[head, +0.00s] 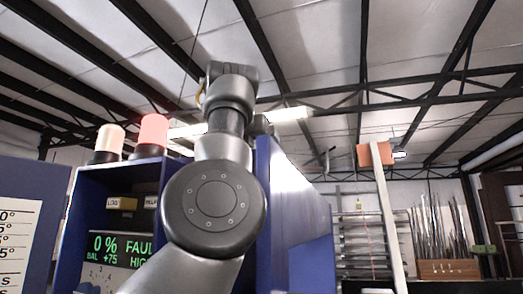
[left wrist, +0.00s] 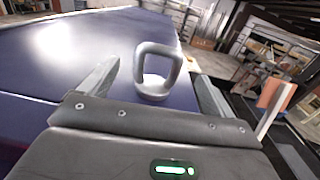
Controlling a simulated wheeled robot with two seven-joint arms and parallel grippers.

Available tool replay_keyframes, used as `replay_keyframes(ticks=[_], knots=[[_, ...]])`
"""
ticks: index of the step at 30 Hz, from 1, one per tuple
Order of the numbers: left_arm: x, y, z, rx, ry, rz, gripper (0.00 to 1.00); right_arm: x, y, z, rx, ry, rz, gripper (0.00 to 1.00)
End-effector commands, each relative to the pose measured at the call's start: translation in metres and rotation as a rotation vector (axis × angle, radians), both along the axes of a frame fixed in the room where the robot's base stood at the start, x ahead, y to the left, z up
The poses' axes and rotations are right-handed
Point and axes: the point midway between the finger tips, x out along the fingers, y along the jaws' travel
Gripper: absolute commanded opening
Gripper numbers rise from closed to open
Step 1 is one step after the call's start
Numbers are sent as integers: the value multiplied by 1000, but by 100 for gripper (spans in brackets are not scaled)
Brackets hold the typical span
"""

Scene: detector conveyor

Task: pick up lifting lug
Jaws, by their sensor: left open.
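The lifting lug (left wrist: 154,86), a grey metal loop on a round base, stands upright on the dark blue top surface (left wrist: 60,50) in the left wrist view. My left gripper (left wrist: 159,70) is open, with one finger to each side of the lug in the picture. I see no contact between the fingers and the lug. In the head view my left arm rises in front of the blue cabinet, and its gripper is not clearly visible. I cannot make out the lug there for certain. My right gripper is not in view.
The blue cabinet (head: 68,245) carries a red lamp (head: 153,131), a pale lamp (head: 109,139) and a green-lettered display (head: 118,248). An orange block on a pale post (head: 375,154) stands to the right. The blue top around the lug looks mostly clear.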

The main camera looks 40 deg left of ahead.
Motion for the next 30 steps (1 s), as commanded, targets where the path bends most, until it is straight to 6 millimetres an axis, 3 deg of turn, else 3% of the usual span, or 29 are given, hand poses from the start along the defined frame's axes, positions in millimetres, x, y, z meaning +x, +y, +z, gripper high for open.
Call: replay_keyframes(ticks=[1, 6, 16, 30], knots=[[9, 4, 6, -1, 5, 2, 89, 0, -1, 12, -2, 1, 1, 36], [29, 12, 5, 0, 3, 1, 89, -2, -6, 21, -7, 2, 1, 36], [34, 14, 2, 0, 1, 0, 88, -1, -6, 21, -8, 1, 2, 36], [34, 14, 2, -1, 2, 0, 28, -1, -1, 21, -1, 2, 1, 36]])
